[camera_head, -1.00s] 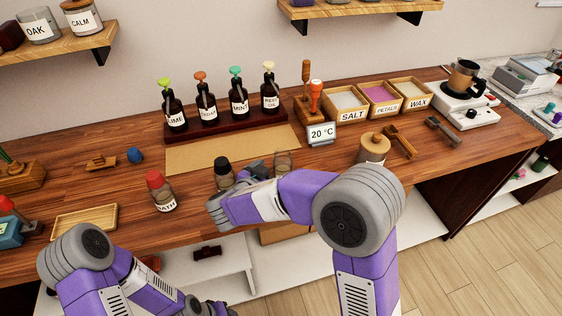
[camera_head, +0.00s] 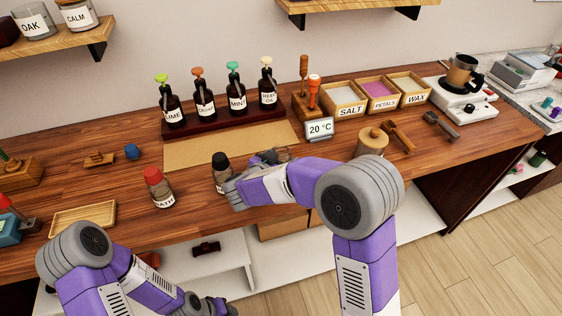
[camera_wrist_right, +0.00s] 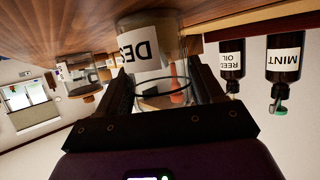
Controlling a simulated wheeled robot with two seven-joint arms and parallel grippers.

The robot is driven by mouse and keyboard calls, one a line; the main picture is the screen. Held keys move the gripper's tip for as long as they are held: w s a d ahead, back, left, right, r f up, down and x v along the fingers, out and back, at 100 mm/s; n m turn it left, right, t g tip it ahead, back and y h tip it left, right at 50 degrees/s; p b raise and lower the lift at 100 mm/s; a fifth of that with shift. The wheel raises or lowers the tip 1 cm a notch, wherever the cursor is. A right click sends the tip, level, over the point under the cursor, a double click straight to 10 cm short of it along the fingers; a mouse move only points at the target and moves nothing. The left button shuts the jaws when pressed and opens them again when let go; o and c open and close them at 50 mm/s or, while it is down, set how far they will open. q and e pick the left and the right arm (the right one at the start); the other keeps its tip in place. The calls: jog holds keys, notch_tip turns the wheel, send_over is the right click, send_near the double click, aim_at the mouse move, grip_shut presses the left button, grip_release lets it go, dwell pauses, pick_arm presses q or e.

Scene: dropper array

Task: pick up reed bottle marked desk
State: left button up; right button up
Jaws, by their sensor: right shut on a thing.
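The reed bottle marked DESK is clear glass with a white label. It shows upside down in the right wrist view (camera_wrist_right: 148,52), between the jaws, with "DES" readable. My right gripper (camera_wrist_right: 165,92) is shut on it. In the head view the right gripper (camera_head: 270,157) is at the front middle of the counter, largely hidden by its own wrist; only a bit of the bottle (camera_head: 284,154) shows beyond it. I cannot tell whether the bottle is clear of the wood.
A black-capped bottle (camera_head: 221,168) stands close left of my right gripper. A red-capped bottle (camera_head: 158,187) stands further left. A tan mat (camera_head: 215,148) and a rack of pump bottles (camera_head: 185,131) lie behind. A lidded jar (camera_head: 372,143) stands to the right.

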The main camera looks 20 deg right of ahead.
jog(key=shift+c, duration=1.2)
jog(key=shift+r, duration=0.1)
